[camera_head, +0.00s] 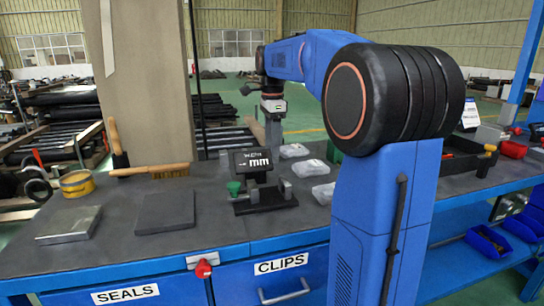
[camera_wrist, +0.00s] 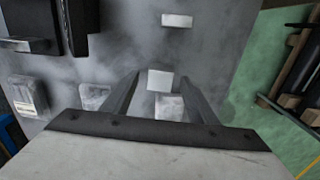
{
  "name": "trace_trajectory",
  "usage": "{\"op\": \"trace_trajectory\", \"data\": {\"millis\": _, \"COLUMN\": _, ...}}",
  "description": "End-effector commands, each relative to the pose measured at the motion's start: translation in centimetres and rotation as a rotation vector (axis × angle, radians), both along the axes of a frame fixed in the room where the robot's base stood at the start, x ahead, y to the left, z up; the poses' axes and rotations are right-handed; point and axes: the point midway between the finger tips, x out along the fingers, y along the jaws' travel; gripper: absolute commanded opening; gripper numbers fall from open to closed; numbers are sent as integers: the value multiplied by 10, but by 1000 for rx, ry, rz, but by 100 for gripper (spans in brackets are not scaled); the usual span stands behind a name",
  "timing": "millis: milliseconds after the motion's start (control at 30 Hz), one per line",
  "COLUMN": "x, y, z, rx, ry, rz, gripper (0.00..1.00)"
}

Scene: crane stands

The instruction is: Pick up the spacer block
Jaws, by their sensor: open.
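A small pale block, which looks like the spacer block (camera_wrist: 160,80), lies on the dark bench top in the wrist view. It shows between the ends of my gripper's two fingers. My gripper (camera_wrist: 161,82) is open, with a visible gap between each finger and the block. I cannot tell how far the fingertips are above the bench. In the head view my gripper (camera_head: 273,128) points down behind the gauge, near the bench's far side. The block is not clearly visible there.
A black digital gauge (camera_head: 252,161) stands in front of my gripper. Another pale piece (camera_wrist: 177,20) lies farther off. A brush (camera_head: 150,170) and flat plates lie left.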

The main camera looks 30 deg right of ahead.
Motion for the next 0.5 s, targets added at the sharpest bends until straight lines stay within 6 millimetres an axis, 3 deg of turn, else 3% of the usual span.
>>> {"op": "trace_trajectory", "data": {"millis": 200, "x": 0, "y": 0, "z": -21, "rx": 0, "ry": 1, "rz": 0, "gripper": 53}}
{"op": "trace_trajectory", "data": {"millis": 467, "x": 0, "y": 0, "z": -23, "rx": 0, "ry": 0, "rz": 0, "gripper": 53}}
{"op": "trace_trajectory", "data": {"millis": 500, "x": 0, "y": 0, "z": -23, "rx": 0, "ry": 0, "rz": 0, "gripper": 44}}
